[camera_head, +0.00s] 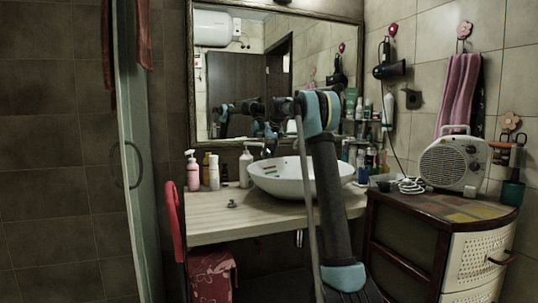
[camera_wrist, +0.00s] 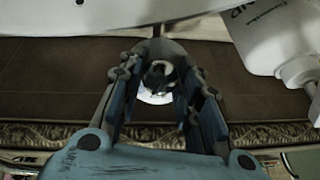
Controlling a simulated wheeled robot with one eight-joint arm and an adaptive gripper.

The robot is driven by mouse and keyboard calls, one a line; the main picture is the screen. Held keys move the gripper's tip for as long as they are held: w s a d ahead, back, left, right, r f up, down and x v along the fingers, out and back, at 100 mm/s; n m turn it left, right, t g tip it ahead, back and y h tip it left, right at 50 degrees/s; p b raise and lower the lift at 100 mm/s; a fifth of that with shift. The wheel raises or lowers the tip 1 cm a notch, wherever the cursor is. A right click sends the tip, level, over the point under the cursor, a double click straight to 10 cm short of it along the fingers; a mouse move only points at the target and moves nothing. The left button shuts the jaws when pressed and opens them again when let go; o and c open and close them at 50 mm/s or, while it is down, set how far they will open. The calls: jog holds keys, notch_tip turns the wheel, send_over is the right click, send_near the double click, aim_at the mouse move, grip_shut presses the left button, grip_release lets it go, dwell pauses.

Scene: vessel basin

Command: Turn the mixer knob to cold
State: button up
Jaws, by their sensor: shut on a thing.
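The mixer knob (camera_wrist: 158,82) is a shiny, rounded metal piece in the middle of the wrist view. My gripper (camera_wrist: 159,70) has its two dark fingers on either side of it and is shut on it. Its marking and exact turn cannot be read. The white vessel basin (camera_head: 275,178) stands on the wooden counter in the head view. It also fills the top left of the wrist view (camera_wrist: 60,15). In the head view my arm crosses in front of the basin, and I cannot make out the knob there.
A white pump bottle (camera_wrist: 270,40) stands close at the right of the wrist view; it also shows left of the basin (camera_head: 245,167). More bottles, including a pink one (camera_head: 192,173), stand further left. The mirror (camera_head: 225,75) is behind. The front left counter (camera_head: 215,225) is mostly clear.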

jog(key=m, duration=0.2)
jog(key=m+y, duration=0.1)
jog(key=m, duration=0.2)
jog(key=shift+d+m+y, duration=0.15)
jog(key=shift+m+y, duration=0.15)
dwell(0.4)
jog(key=o, duration=1)
jog(key=shift+o, duration=0.2)
jog(key=v, duration=1.1)
jog(key=shift+d+r, duration=0.2)
jog(key=shift+r, duration=0.15)
jog(key=shift+s, duration=0.15)
